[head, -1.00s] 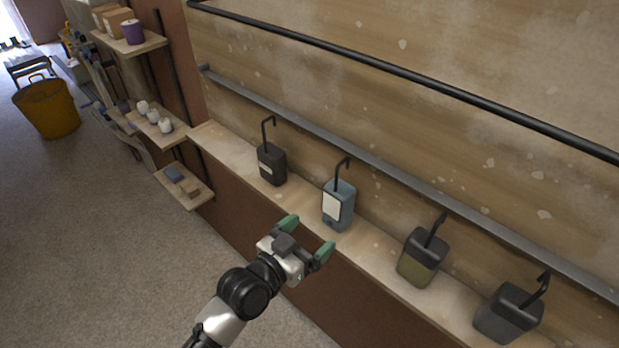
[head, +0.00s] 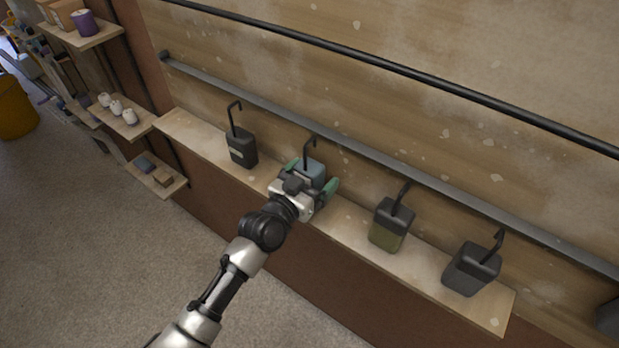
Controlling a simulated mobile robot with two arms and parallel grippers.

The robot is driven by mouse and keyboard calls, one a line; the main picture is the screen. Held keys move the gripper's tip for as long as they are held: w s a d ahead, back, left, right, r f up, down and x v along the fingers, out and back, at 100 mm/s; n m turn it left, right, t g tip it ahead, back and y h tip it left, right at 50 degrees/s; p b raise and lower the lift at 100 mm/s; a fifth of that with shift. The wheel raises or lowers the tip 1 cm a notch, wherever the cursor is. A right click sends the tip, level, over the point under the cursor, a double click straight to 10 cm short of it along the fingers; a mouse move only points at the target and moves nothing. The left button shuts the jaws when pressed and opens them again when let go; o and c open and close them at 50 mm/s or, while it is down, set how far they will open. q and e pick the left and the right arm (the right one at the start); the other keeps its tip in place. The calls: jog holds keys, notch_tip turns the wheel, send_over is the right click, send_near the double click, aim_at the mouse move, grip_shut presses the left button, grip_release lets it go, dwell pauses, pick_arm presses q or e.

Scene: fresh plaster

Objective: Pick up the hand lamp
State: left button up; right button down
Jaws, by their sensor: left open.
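Several hand lamps with hooks stand in a row on a wooden ledge along the wall. The blue-grey lamp (head: 313,170) stands second from the left, its lower part hidden behind my gripper. My left gripper (head: 315,176) is open, its green fingertips on either side of the blue-grey lamp's body. I cannot tell whether they touch it. A black lamp (head: 242,148) stands to the left. An olive and dark lamp (head: 390,226) and a dark grey lamp (head: 471,269) stand to the right. My right gripper is not in view.
The wooden ledge (head: 352,221) runs from upper left to lower right. A grey rail (head: 420,190) and a black rail (head: 400,73) run along the wall above. The floor is clear.

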pick_arm(q)
jog(key=shift+w+d, duration=0.2)
jog(key=shift+w, duration=0.1)
jog(key=shift+s, duration=0.1)
jog(key=shift+c, duration=0.3)
jog(key=c, duration=0.9)
jog(key=shift+c, duration=0.9)
jog(key=shift+a+r, duration=0.1)
